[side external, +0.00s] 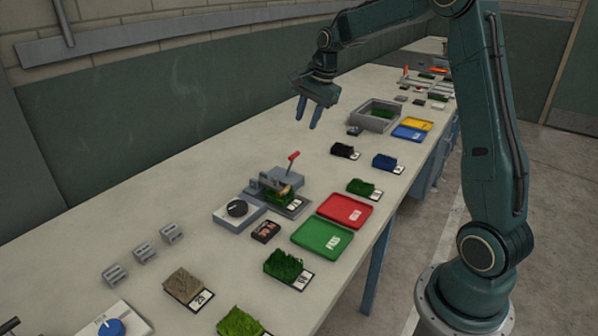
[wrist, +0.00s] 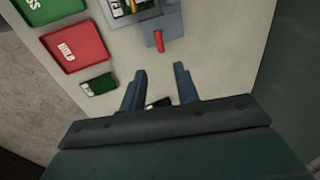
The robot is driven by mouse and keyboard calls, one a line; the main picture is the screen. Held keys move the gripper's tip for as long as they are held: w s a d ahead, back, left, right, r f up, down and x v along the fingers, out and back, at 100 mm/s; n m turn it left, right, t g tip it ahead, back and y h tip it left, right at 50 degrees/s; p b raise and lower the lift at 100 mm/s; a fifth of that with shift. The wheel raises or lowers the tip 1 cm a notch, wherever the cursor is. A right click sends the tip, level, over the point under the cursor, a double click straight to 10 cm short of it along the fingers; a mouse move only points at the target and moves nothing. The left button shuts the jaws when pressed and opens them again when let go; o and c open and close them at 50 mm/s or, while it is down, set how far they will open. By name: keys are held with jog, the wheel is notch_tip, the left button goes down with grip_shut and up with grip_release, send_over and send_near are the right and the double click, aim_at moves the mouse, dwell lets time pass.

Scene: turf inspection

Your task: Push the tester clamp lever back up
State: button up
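The grey tester (side external: 290,182) stands mid-bench with a labelled turf sample (side external: 276,196) in its clamp. Its red-handled lever (side external: 293,157) sticks up from the body and leans slightly right in the side view. In the wrist view the red lever (wrist: 159,41) points down the picture, toward the gap between my fingers. My gripper (side external: 308,116) is above the bench, beyond the tester and apart from the lever. Its two fingers (wrist: 160,72) are spread and pointing down, with nothing held between them.
A red HOLD tray (side external: 345,210) and a green tray (side external: 322,238) lie beside the tester. A dial box (side external: 238,213) stands at its left. Several turf samples, including one (side external: 345,151), and a grey bin (side external: 375,115) lie farther along.

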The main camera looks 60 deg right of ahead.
aim_at(296, 154)
jog(key=shift+f, duration=0.15)
jog(key=x, duration=1.3)
jog(key=shift+w+f, duration=0.15)
jog(key=shift+f, duration=0.15)
grip_shut()
